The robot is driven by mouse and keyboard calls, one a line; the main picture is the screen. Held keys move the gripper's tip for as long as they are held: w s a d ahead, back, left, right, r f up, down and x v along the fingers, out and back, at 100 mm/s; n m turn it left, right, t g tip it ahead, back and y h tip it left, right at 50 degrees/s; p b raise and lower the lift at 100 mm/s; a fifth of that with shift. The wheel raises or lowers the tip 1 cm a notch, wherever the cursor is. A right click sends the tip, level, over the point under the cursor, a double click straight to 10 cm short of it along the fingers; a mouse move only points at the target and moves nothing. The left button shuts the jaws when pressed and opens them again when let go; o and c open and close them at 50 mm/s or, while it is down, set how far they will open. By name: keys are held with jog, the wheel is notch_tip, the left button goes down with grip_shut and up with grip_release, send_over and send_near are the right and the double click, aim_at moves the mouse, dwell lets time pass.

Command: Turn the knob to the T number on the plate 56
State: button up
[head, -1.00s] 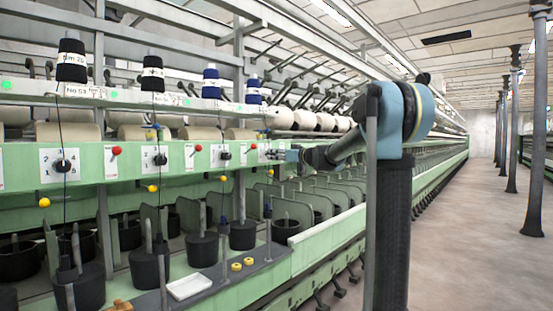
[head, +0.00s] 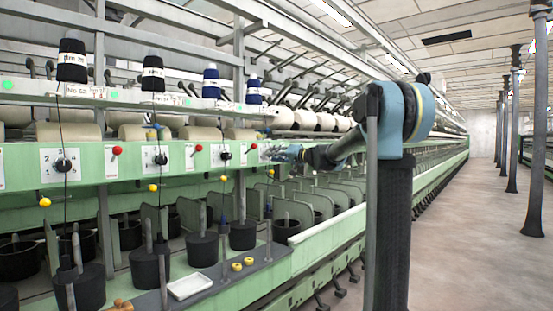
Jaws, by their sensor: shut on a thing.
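My gripper (head: 275,153) is at the right end of the row of dial plates on the green panel. It is shut on the black knob of the fourth dial plate (head: 264,151), and its fingers hide that knob and most of the numbers. Three other black knobs sit on white numbered plates to the left: the nearest knob (head: 63,164), the second knob (head: 161,159) and the third knob (head: 225,156). Small label plates run along the rail above; the leftmost label plate (head: 85,91) seems to read No 53. The other labels are too small to read.
Red-ball levers stand between the dials, such as the near one (head: 117,150) and the far one (head: 253,146). Black and blue thread spools (head: 211,83) stand above the rail. Dark cans (head: 202,247) and a white tray (head: 190,286) are below. The aisle floor (head: 470,240) is clear.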

jog(key=m, duration=1.1)
jog(key=shift+d+m, duration=0.1)
jog(key=shift+m, duration=0.3)
jog(key=shift+c, duration=0.2)
jog(key=shift+m, duration=1.8)
jog(key=o, duration=1.1)
jog(key=shift+c, duration=0.2)
